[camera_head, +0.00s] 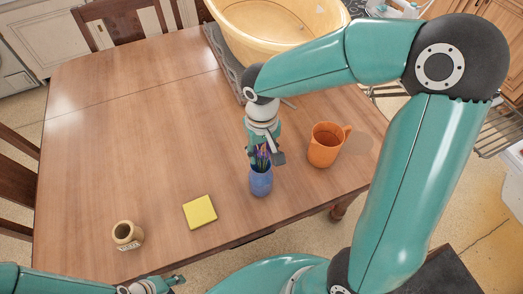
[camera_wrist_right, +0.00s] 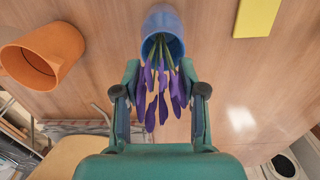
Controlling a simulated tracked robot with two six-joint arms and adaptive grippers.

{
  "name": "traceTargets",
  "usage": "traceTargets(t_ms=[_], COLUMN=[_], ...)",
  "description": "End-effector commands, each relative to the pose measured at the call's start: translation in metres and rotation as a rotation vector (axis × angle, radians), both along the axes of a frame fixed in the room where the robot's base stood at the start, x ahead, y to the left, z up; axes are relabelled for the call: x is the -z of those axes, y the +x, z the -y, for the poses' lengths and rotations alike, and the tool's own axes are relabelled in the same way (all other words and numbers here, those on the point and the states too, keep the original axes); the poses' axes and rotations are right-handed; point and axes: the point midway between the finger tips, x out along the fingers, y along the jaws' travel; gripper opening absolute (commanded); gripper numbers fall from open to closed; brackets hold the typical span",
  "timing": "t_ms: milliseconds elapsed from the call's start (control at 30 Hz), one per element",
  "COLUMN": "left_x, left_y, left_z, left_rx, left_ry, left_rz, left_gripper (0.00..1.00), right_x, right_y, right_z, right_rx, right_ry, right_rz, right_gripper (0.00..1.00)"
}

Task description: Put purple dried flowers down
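The purple dried flowers (camera_head: 263,155) stand in a blue vase (camera_head: 261,183) on the wooden table. In the right wrist view, the purple blooms (camera_wrist_right: 160,93) spread out of the blue vase (camera_wrist_right: 163,28), their stems inside its mouth. My right gripper (camera_head: 266,157) is just above the vase. Its fingers (camera_wrist_right: 160,82) are spread apart on either side of the flowers, with a gap visible on both sides. My left gripper (camera_head: 172,284) is low at the table's front edge, away from the flowers; its finger opening is unclear.
An orange mug (camera_head: 325,146) stands right of the vase. A yellow square block (camera_head: 200,212) and a small beige jar (camera_head: 127,235) are to the left. A large yellow basin (camera_head: 285,25) is at the back. The table's left and middle are clear.

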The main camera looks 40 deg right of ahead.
Motion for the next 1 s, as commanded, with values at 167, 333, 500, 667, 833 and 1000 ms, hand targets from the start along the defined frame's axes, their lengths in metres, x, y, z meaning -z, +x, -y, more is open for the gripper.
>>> traceTargets(t_ms=[167, 333, 500, 667, 833, 1000], left_x=[0.000, -0.001, -0.003, -0.002, -0.002, -0.002], left_y=[0.000, 0.000, 0.000, 0.000, 0.000, 0.000], left_z=[0.000, 0.000, 0.000, 0.000, 0.000, 0.000], left_rx=[0.000, 0.000, 0.000, 0.000, 0.000, 0.000], left_ry=[0.000, 0.000, 0.000, 0.000, 0.000, 0.000], left_rz=[0.000, 0.000, 0.001, 0.000, 0.000, 0.000], left_gripper=[0.40, 0.40, 0.40, 0.40, 0.40, 0.40], right_x=[0.000, -0.001, -0.006, -0.028, -0.063, -0.096], right_y=[0.000, 0.000, 0.000, 0.001, 0.001, 0.001], right_z=[0.000, 0.000, 0.000, 0.000, 0.000, -0.001], right_rx=[0.000, 0.000, 0.001, 0.001, 0.001, 0.001], right_ry=[0.000, 0.000, 0.000, 0.000, 0.000, 0.002], right_rz=[0.000, 0.000, 0.002, 0.006, 0.007, 0.007], right_gripper=[0.60, 0.60, 0.60, 0.60, 0.60, 0.60])
